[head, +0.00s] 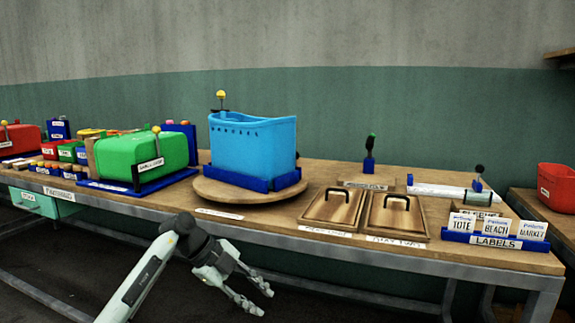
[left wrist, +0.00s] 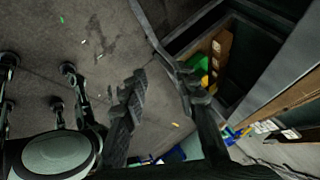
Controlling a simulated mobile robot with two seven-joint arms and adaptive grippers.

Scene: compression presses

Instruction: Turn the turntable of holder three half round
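A round wooden turntable (head: 222,195) sits on the workbench. It carries a light-blue bin (head: 253,152) held in a dark-blue holder (head: 288,179). A label lies on the bench in front of the turntable; its text is too small to read. A yellow-knobbed lever (head: 221,97) stands up behind the bin. My left gripper (head: 256,302) is in front of and below the bench edge, apart from the turntable. Its fingers are spread and empty, and they also show apart in the left wrist view (left wrist: 158,95). My right gripper is in neither view.
Two lidded wooden boxes (head: 334,207) with black handles lie to the right. A labels rack (head: 495,241) stands at the bench's right end. The metal bench edge (head: 330,247) lies between my left gripper and the turntable.

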